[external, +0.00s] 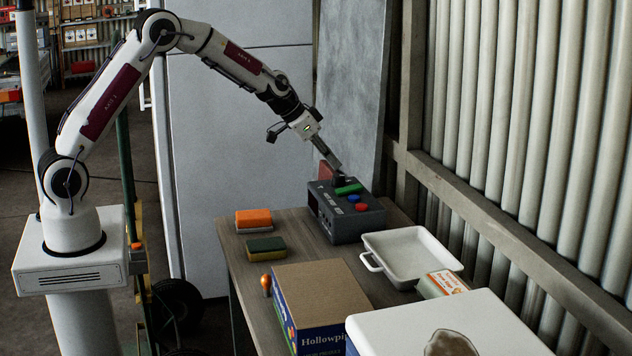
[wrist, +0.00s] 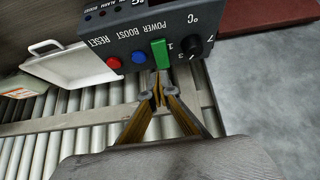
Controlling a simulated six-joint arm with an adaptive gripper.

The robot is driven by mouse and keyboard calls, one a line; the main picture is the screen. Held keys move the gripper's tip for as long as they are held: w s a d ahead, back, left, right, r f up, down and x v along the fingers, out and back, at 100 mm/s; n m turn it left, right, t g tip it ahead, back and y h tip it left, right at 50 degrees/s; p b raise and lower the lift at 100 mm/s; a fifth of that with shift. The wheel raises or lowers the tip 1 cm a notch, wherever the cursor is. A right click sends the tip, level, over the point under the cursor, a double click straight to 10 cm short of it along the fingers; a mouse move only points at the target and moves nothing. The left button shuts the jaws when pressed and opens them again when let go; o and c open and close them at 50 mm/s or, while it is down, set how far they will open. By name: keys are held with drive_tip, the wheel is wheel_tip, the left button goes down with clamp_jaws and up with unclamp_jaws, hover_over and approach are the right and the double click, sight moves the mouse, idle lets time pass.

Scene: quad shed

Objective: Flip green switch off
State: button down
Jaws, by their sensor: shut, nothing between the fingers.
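The green switch (external: 348,189) is on top of a dark grey control box (external: 352,222) at the back of the table. In the wrist view the green switch (wrist: 161,54) is a long bar beside a blue button (wrist: 139,57), a red button (wrist: 114,63) and a black knob (wrist: 187,47). The label above it looks like "POWER". My gripper (external: 337,168) is shut and empty, just above the box by the switch. In the wrist view my fingertips (wrist: 157,88) lie close to the lower end of the switch; I cannot tell whether they touch it.
A white tray (external: 373,266) stands right of the box. An orange sponge (external: 253,219) and a green-and-yellow sponge (external: 265,248) lie to its left. A cardboard box (external: 318,293) and a white cooler-like box (external: 470,325) stand in front. A ribbed wall (external: 560,130) rises on the right.

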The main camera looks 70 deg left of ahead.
drive_tip(key=s+r, duration=0.5)
drive_tip(key=s, duration=0.2)
drive_tip(key=shift+r, duration=0.15)
idle(0.8)
drive_tip(key=s+d+f+n+g+h, duration=0.1)
drive_tip(key=s+d+f+n+g, duration=0.2)
drive_tip(key=s, duration=0.7)
drive_tip(key=s+d+r+m, duration=0.1)
drive_tip(key=s+d+r, duration=0.2)
drive_tip(key=s, duration=0.7)
drive_tip(key=s+d+r+m, duration=0.1)
drive_tip(key=s+d+r, duration=0.2)
drive_tip(key=s, duration=0.7)
drive_tip(key=s+d+r+m+t+y, duration=0.1)
drive_tip(key=s+d+r, duration=0.3)
drive_tip(key=s, duration=0.6)
drive_tip(key=shift+r, duration=1)
idle(0.9)
